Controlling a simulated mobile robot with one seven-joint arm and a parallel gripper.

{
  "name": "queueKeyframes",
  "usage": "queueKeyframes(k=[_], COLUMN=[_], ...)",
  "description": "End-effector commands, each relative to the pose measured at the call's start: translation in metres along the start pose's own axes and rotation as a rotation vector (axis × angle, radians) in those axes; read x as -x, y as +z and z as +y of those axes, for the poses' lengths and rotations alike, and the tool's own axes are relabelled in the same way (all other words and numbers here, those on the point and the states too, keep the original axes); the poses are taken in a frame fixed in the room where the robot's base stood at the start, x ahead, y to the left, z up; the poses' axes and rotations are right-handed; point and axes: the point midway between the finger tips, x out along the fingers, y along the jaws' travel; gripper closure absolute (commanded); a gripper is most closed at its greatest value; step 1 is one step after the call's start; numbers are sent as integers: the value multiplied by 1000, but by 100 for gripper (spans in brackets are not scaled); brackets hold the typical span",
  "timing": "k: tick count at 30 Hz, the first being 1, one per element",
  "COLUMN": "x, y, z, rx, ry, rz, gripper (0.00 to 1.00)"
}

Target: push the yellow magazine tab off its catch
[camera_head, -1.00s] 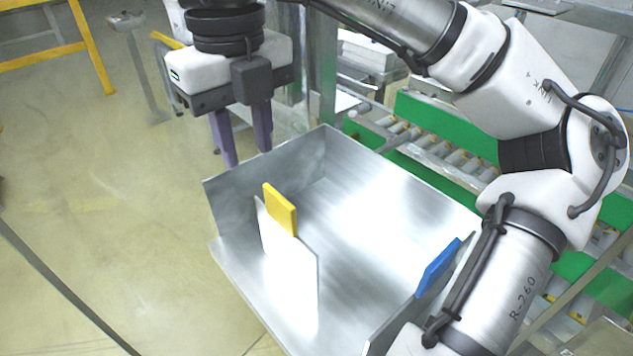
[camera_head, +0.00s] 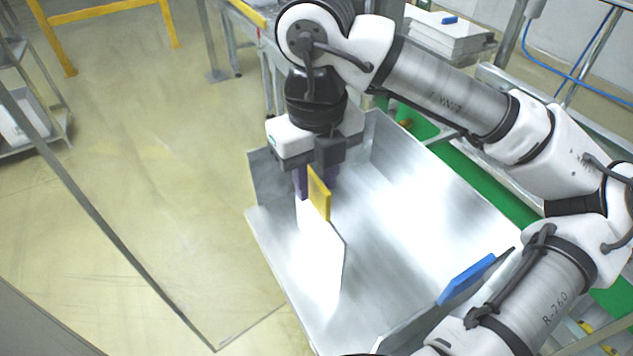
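The yellow magazine tab (camera_head: 319,194) stands upright at the top of a white upright panel (camera_head: 322,250) on the left side of a metal tray (camera_head: 268,232). My gripper (camera_head: 315,184) points down just behind the tab. Its purple fingers show on both sides of the tab and look apart, so it appears open. The tab hides part of the fingers, and I cannot tell whether they touch it. The catch itself cannot be made out.
A blue tab (camera_head: 466,279) sits at the tray's right side, close to my arm. A green-sided roller conveyor (camera_head: 490,185) runs behind the tray. White boxes (camera_head: 450,38) stand at the back. Open floor lies to the left.

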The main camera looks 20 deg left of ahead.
Motion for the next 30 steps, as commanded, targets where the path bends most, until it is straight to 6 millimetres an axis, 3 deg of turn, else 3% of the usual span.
queueKeyframes(k=[6,16,24,30], x=[-23,-28,-27,-27], y=[0,0,0,0], z=[0,0,0,0], rx=[-1,-1,-1,-1], ry=[1,0,0,0], rz=[0,-1,-1,-1], gripper=[69,69,100,100])
